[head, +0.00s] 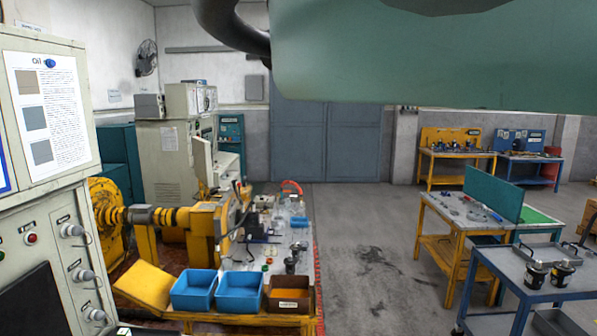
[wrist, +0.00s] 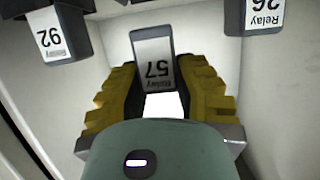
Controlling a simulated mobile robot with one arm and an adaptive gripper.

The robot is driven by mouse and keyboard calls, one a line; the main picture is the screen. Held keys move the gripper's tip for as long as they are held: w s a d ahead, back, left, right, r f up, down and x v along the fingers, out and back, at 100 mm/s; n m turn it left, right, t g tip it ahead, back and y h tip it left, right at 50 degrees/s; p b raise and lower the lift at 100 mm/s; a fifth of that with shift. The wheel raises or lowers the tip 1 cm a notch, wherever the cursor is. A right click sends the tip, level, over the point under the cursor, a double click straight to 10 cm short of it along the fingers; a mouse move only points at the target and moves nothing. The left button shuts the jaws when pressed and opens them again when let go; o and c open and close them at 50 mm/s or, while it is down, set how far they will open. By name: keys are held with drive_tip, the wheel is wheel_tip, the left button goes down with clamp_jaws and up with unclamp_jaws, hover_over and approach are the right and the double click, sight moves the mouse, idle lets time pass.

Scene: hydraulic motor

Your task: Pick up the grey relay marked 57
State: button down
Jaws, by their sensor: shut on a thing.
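The grey relay marked 57 (wrist: 153,48) shows in the middle of the wrist view, with its white label upside down. My gripper (wrist: 158,82) is shut on it, with a yellow-and-black ridged finger on each side. The lower part of the relay lies between the fingers. I cannot tell whether the relay touches any surface behind it. The head view shows neither the relay nor the gripper.
A dark relay marked 92 (wrist: 50,38) is at the upper left, and one marked 26 (wrist: 262,14) at the upper right. Pale walls surround them. In the head view, a control cabinet (head: 40,215) stands close on the left; grey floor (head: 365,230) is open in the middle.

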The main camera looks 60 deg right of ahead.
drive_tip(key=s+d+r+b, duration=0.1)
drive_tip(key=s+b, duration=0.3)
drive_tip(key=s, duration=1.2)
drive_tip(key=shift+r+b, duration=0.2)
drive_tip(key=shift+b, duration=0.2)
